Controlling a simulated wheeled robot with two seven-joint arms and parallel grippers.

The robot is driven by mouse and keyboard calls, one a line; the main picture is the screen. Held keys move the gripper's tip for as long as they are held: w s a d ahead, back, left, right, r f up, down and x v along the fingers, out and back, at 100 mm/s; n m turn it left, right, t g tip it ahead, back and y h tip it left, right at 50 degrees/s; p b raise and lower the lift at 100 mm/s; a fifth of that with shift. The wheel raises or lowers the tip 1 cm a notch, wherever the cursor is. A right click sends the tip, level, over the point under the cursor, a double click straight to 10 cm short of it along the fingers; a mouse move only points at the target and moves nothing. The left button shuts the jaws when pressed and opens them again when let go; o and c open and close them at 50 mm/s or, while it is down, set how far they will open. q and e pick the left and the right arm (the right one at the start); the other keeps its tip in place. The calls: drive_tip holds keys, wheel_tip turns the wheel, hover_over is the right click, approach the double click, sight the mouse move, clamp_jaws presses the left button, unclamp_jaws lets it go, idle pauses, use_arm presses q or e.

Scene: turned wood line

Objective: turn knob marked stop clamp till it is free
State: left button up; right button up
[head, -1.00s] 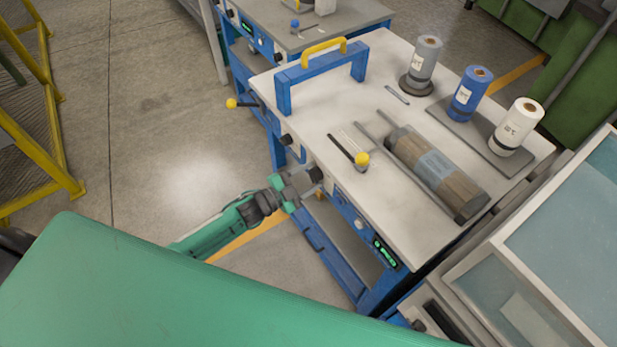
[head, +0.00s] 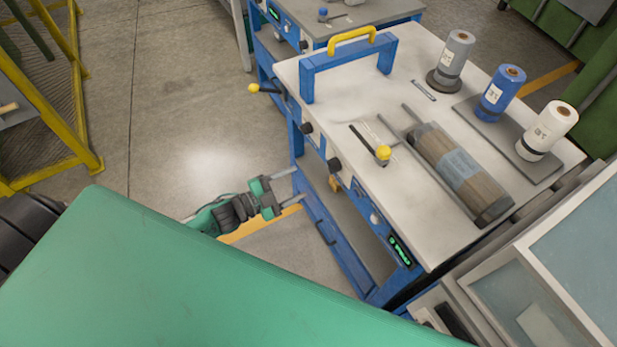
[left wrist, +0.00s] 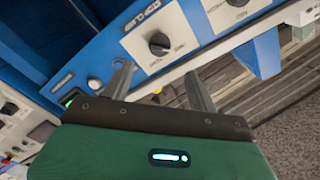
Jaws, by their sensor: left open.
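The stop clamp knob (left wrist: 158,43) is a black round knob on a white plate on the blue front panel, in the left wrist view. Its label above reads like "STOP CLAMP". In the head view I take it to be the black knob (head: 334,165) on the table's front edge. My left gripper (head: 298,184) is open and empty, apart from the panel, left of the knob in the head view. In the left wrist view its two fingers (left wrist: 157,72) are spread below the knob, with nothing between them. My right gripper is not in view.
A second black knob (head: 306,128) sits farther along the panel. A yellow-tipped lever (head: 383,153) and a wood roll (head: 455,170) are on the white tabletop (head: 350,95). A green display (head: 400,250) is on the front. Open floor lies left of the table.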

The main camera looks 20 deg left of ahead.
use_arm(q)
drive_tip(key=v, duration=0.3)
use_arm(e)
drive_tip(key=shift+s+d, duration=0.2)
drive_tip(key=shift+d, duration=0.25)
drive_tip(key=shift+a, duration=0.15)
